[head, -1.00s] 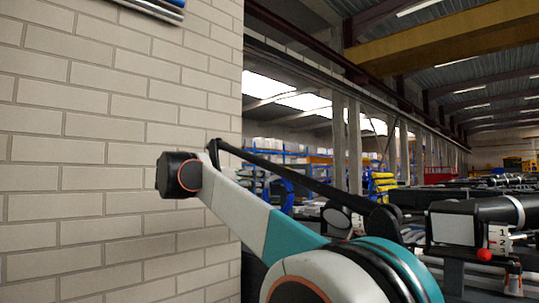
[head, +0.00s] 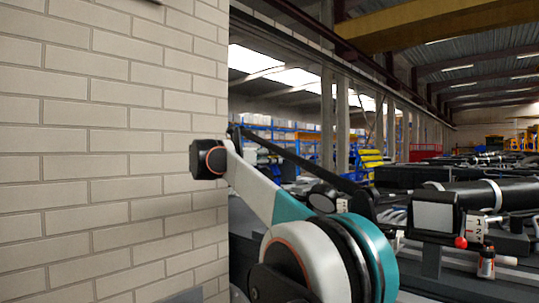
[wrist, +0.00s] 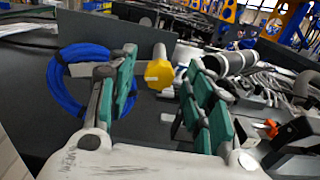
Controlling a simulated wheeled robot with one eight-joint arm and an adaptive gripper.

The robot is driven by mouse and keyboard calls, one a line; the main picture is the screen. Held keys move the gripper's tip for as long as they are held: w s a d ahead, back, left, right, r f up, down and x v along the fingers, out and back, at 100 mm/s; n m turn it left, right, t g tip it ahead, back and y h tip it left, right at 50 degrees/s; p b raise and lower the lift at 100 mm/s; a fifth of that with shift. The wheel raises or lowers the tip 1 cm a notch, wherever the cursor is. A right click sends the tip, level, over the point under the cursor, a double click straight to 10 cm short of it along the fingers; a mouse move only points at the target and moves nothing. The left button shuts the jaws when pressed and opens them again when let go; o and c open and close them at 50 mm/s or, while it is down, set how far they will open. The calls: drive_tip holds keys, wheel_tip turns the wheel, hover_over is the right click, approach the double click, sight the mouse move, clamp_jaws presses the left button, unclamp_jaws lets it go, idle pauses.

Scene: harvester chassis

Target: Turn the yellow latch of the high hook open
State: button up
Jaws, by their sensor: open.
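My gripper (wrist: 160,72) shows in the wrist view with its two green-padded fingers spread apart, and nothing is held between them. A yellow many-sided cap (wrist: 158,74) on a pale cylinder appears between the fingers, beyond them. I cannot tell whether it belongs to the high hook's latch. In the head view my arm fills the middle, and the gripper does not show there.
Dark machinery and pale pipes (wrist: 235,62) stand to the right.

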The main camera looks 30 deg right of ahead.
drive_tip(key=shift+w+d, duration=0.15)
drive_tip(key=shift+d, duration=0.3)
clamp_jaws()
